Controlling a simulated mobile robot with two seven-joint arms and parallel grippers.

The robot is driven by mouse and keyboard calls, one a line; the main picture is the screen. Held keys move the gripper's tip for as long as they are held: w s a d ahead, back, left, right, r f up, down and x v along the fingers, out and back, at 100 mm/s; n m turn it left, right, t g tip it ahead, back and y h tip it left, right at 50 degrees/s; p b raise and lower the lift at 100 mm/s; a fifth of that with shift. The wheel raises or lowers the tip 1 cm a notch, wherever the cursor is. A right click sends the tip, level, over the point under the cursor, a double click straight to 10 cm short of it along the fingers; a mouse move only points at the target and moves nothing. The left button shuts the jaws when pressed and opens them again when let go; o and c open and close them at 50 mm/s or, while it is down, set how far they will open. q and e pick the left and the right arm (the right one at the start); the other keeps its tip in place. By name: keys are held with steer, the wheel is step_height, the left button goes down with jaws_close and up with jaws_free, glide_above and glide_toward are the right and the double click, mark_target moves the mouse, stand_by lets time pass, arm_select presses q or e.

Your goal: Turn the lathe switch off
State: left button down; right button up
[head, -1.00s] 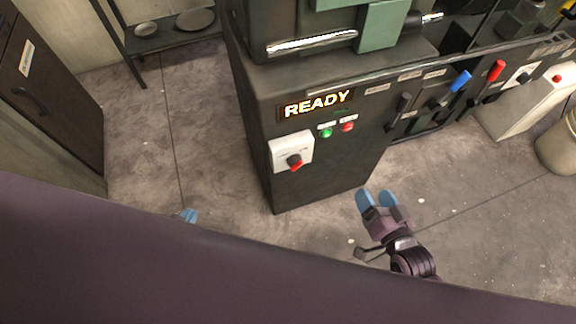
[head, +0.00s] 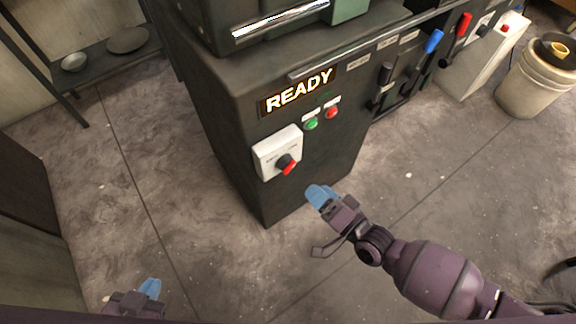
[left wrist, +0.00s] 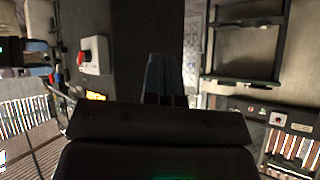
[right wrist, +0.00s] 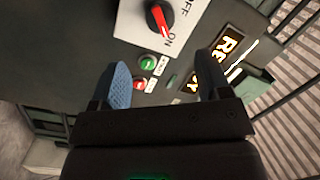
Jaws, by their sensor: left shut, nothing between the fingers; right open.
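The lathe switch (head: 270,157) is a white box on the dark cabinet's front. Its black knob with a red pointer (head: 287,165) tilts down-right. In the right wrist view the switch plate (right wrist: 134,22) reads OFF and ON, and the red pointer (right wrist: 161,20) points to ON. The switch box also shows in the left wrist view (left wrist: 97,55). My right gripper (head: 320,196) is open and empty, apart from the switch, below and right of it; its blue fingers show in its wrist view (right wrist: 165,76). My left gripper (head: 150,288) is shut and empty, low at the left, away from the cabinet.
The lathe cabinet (head: 240,190) carries a lit READY sign (head: 297,92), a green button (head: 311,124) and a red button (head: 332,112). Levers, including a blue one (head: 433,42), are to the right. A bucket (head: 530,85) stands far right. Floor before the cabinet is clear.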

mark_target(291, 168)
arm_select(q)
steer(key=shift+d+f+b, duration=0.15)
steer(key=shift+b, duration=0.45)
arm_select(e)
steer(key=x, duration=1)
steer(key=c, duration=0.9)
